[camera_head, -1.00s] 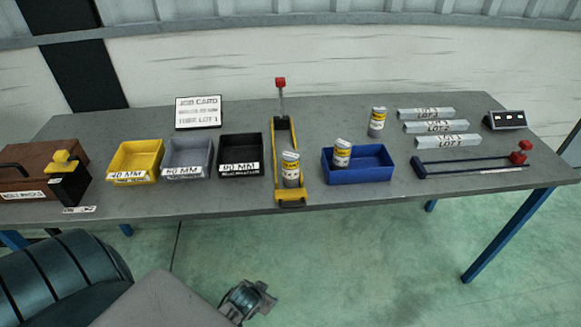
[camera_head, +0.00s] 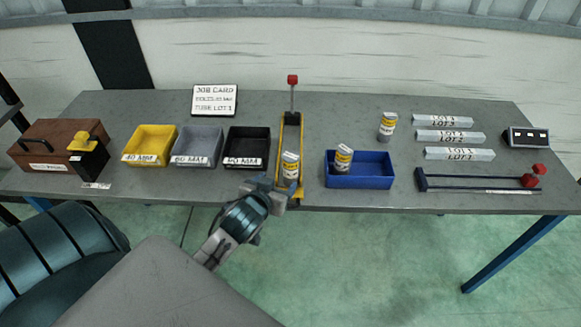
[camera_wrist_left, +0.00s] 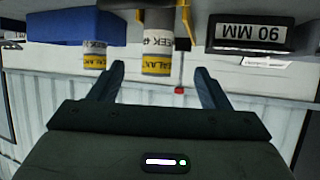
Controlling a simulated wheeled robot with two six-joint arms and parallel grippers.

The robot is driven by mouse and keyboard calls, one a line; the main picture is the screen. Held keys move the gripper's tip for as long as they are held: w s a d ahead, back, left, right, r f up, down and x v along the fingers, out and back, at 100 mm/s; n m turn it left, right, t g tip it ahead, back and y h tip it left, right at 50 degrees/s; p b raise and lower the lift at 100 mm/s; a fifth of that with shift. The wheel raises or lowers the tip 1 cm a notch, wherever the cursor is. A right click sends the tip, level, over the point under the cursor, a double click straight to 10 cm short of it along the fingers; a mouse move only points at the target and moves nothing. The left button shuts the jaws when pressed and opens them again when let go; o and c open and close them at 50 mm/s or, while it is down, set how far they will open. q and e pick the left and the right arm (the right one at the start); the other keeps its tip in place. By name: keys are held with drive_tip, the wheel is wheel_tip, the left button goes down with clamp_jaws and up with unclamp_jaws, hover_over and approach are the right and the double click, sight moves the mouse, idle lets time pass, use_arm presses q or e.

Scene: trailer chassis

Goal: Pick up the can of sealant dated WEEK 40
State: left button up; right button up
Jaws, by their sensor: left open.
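Three sealant cans with white and yellow labels show in the head view. One can (camera_head: 290,166) stands at the yellow tool, one (camera_head: 343,157) leans in the blue bin (camera_head: 360,182), and one (camera_head: 387,126) stands on the table behind. My left gripper (camera_head: 270,190) is open just in front of the can at the yellow tool. In the left wrist view, which looks upside down, that can (camera_wrist_left: 157,50) is between and beyond the open fingers (camera_wrist_left: 160,80). Its label shows part of WEEK and a 4; the last digit is unclear. My right gripper is not in view.
Yellow (camera_head: 150,146), grey (camera_head: 198,147) and black (camera_head: 246,148) bins stand left of the yellow tool (camera_head: 291,130). A red-knobbed lever (camera_head: 292,80) rises behind the can. Metal tubes (camera_head: 448,136) and a blue clamp (camera_head: 478,183) lie to the right.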

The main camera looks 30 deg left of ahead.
sight(288, 167)
use_arm(q)
drive_tip(key=w, duration=0.1)
drive_tip(key=w+p, duration=0.1)
drive_tip(key=w, duration=0.1)
drive_tip(key=w+a, duration=0.1)
drive_tip(key=w, duration=0.1)
drive_tip(key=shift+w+f, duration=0.2)
drive_tip(key=shift+f, duration=0.1)
drive_tip(key=shift+w+a+f+p, duration=0.2)
drive_tip(key=shift+w+f+p, duration=0.1)
drive_tip(key=shift+w, duration=0.15)
drive_tip(key=shift+w+p, duration=0.3)
drive_tip(key=p+x, duration=0.1)
drive_tip(key=x, duration=0.3)
drive_tip(key=shift+p, duration=0.35)
drive_tip(key=shift+w+f, duration=0.1)
drive_tip(key=shift+w, duration=0.1)
drive_tip(key=shift+t, duration=0.3)
drive_tip(key=c, duration=1.2)
